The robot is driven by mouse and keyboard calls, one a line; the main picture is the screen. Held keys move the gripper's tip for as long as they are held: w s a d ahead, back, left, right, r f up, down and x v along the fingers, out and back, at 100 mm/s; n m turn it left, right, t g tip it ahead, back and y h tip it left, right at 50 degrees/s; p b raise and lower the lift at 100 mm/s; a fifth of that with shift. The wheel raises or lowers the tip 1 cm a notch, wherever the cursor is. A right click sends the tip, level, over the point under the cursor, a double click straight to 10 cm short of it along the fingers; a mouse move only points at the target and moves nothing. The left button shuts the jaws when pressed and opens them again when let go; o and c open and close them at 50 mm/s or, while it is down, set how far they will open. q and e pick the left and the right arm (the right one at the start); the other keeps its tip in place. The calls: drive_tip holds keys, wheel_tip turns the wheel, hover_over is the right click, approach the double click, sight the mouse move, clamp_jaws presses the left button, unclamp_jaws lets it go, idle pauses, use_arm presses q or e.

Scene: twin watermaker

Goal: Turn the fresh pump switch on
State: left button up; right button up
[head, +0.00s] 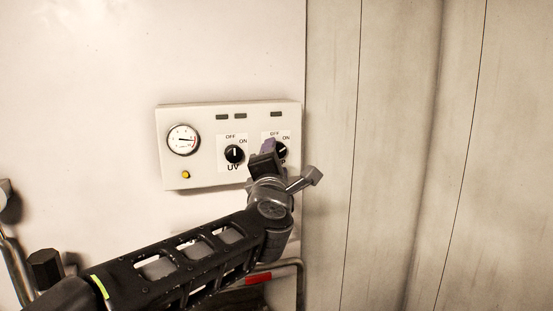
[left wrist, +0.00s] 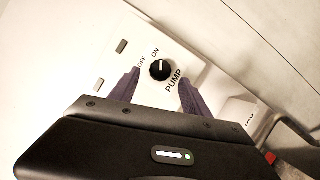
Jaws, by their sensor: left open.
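The fresh pump switch is a round black knob with a white mark, labelled PUMP; it shows in the left wrist view (left wrist: 160,70) and partly in the head view (head: 282,151). Its mark points toward ON, to the upper right of the panel. My left gripper (head: 267,147) is in front of the knob and hides its left part in the head view. In the left wrist view its two purple fingers (left wrist: 160,80) are open, one on each side of the knob, with visible gaps to it. My right gripper is not in view.
The white panel (head: 205,175) also holds a gauge (head: 183,140), a yellow button (head: 185,175) and the UV knob (head: 234,154), its mark upright toward OFF. Small dark rectangles line its top. A pipe with a red part (head: 258,278) lies below. Grey wall panels (head: 400,150) stand right.

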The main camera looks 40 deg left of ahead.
use_arm(q)
drive_tip(key=shift+v, duration=2.35)
